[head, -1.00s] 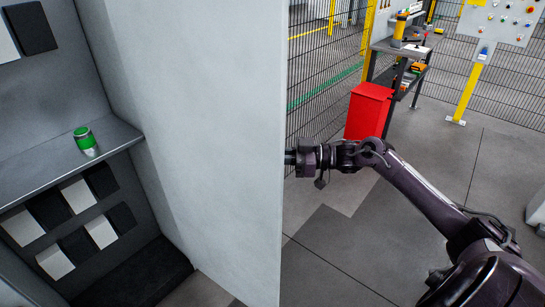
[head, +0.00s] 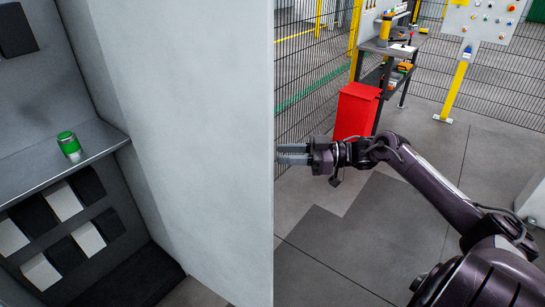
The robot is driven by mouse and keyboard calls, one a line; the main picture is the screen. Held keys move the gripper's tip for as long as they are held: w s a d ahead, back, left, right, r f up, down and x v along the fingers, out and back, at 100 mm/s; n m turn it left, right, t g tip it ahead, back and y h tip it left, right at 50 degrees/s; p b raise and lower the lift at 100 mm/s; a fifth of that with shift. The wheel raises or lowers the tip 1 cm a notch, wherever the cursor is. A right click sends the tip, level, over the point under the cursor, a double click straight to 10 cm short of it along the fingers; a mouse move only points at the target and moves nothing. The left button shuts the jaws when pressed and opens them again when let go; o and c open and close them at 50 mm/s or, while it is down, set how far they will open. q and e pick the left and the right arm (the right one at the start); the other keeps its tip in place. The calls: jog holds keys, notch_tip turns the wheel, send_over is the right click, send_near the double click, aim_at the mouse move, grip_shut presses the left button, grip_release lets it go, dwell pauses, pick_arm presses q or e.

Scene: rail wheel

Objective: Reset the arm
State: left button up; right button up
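My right arm comes in from the lower right, and its gripper (head: 284,153) points left beside the edge of a tall grey panel. Its two grey fingers show a gap between them with nothing in it, so it looks open. My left arm and gripper are not in view. A green and white can (head: 69,145) stands on a grey shelf (head: 40,168) at the left, well away from the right gripper.
The tall grey panel (head: 190,130) stands between the shelf and my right arm. A red bin (head: 357,110), a workbench (head: 390,50) and a control panel on a yellow post (head: 455,88) stand behind. The floor (head: 345,240) below the arm is clear.

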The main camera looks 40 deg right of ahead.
jog(key=shift+s+d, duration=0.35)
jog(key=shift+d, duration=0.05)
jog(key=d+f+m+t+h, duration=0.1)
jog(key=d+f+m+h, duration=0.2)
jog(key=f, duration=1)
jog(key=d+f+m+t+h, duration=0.1)
jog(key=f+m+t+h, duration=0.3)
jog(key=f, duration=0.8)
jog(key=s+a+f+m+g+h, duration=0.1)
jog(key=s+f+g+h, duration=0.2)
jog(key=f, duration=0.6)
jog(key=s+a+f+g+h, duration=0.1)
jog(key=s+a+f+g, duration=0.1)
jog(key=s+f, duration=0.5)
jog(key=s+a+f+g+h, duration=0.1)
jog(key=s+a+f+g, duration=0.15)
jog(key=s+f, duration=0.4)
jog(key=s+a+f+g+h, duration=0.1)
jog(key=s+a+f, duration=0.3)
jog(key=f, duration=0.5)
jog(key=s+a+f+g, duration=0.3)
jog(key=s+a, duration=0.3)
jog(key=s, duration=0.4)
jog(key=s+a+f+g+h, duration=0.1)
jog(key=s+a+f+g, duration=0.2)
jog(key=s+a+f, duration=0.3)
jog(key=s+a, duration=0.1)
jog(key=s, duration=0.3)
jog(key=shift+s+a, duration=0.25)
